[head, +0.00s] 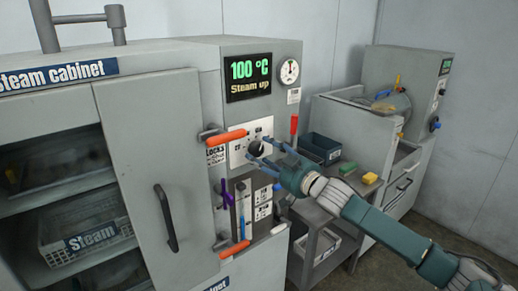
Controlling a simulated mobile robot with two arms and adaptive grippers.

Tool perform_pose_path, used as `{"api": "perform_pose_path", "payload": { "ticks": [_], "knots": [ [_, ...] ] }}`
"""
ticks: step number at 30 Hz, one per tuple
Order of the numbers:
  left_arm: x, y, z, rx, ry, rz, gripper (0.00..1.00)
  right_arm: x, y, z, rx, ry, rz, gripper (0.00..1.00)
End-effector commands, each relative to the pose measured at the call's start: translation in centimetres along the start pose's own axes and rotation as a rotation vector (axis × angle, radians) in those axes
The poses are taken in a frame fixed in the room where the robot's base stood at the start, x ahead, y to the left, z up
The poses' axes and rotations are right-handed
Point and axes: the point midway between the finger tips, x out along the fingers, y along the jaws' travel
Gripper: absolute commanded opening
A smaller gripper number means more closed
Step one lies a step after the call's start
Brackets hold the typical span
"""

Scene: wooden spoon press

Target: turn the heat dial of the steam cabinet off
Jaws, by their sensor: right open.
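The steam cabinet (210,70) fills the left and middle of the head view. Its display (248,77) reads "100 °C" and "Steam up". The dark round heat dial (255,148) sits on a light panel (237,152) below the display. My right gripper (264,154) comes in from the right and is open, with its fingers beside the dial. One finger is above and one below the dial's right side. I cannot tell whether they touch it, and the dial's pointer is too small to read. My left gripper is not in view.
Orange handles (226,137) and a dark door handle (166,217) stick out from the cabinet front. A cart (325,215) with a blue bin (320,148) stands to the right.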

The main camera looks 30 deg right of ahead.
Motion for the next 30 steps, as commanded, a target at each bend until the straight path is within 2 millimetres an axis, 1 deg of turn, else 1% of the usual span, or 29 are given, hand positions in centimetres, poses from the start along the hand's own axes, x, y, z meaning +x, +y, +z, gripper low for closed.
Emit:
{"api": "perform_pose_path", "payload": {
  "ticks": [1, 6, 10, 17, 20, 21, 24, 30],
  "knots": [
    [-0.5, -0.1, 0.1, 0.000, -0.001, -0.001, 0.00, 0.7, 0.1, -0.4, 0.003, 0.002, 0.003, 0.56],
    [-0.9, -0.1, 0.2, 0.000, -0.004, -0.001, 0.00, 2.0, 0.0, -0.1, 0.003, 0.001, 0.001, 0.56],
    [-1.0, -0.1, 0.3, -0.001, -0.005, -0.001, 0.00, 2.4, 0.0, -0.1, 0.001, 0.001, 0.000, 0.56],
    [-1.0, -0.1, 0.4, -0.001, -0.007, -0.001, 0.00, 2.4, 0.0, 0.1, 0.001, 0.000, 0.000, 0.56],
    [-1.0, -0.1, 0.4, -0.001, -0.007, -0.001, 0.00, 2.4, 0.0, 0.1, 0.001, 0.000, 0.000, 0.38],
    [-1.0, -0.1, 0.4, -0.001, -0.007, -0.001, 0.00, 2.4, 0.0, 0.1, 0.001, 0.000, 0.000, 0.30],
    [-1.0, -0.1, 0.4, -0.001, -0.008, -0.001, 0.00, 2.4, 0.0, 0.1, 0.001, -0.001, 0.000, 0.11],
    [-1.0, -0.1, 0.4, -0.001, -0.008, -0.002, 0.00, 2.4, 0.0, 0.2, -0.003, -0.003, 0.000, 0.11]
  ]
}}
